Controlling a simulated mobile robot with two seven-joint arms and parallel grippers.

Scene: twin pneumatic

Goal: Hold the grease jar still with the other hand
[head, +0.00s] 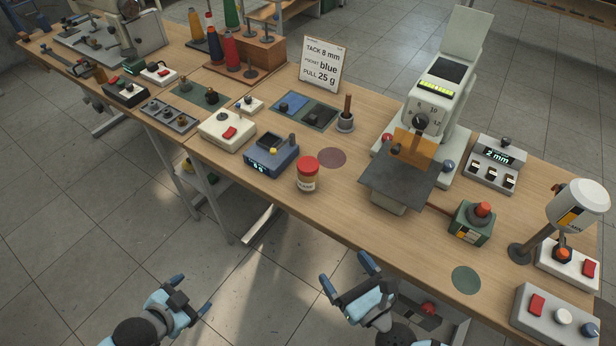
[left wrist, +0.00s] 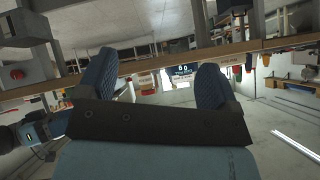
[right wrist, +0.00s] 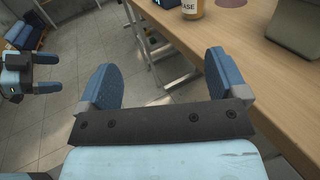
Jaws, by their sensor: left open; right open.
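The grease jar (head: 307,175) stands upright near the front edge of the wooden bench in the head view. It has a red lid, a tan body and a pale label. Its lower part shows at the top of the right wrist view (right wrist: 192,9). My right gripper (head: 345,272) is open and empty, in front of the bench edge and below the jar in the picture. My left gripper (head: 191,292) is open and empty, further left over the floor and away from the bench. Nothing touches the jar.
A blue box with a display (head: 271,157) stands just left of the jar. A dark round mat (head: 332,158) lies behind it. A press machine (head: 420,120) with a grey plate (head: 403,182) stands to the right. Bare bench top lies right of the jar.

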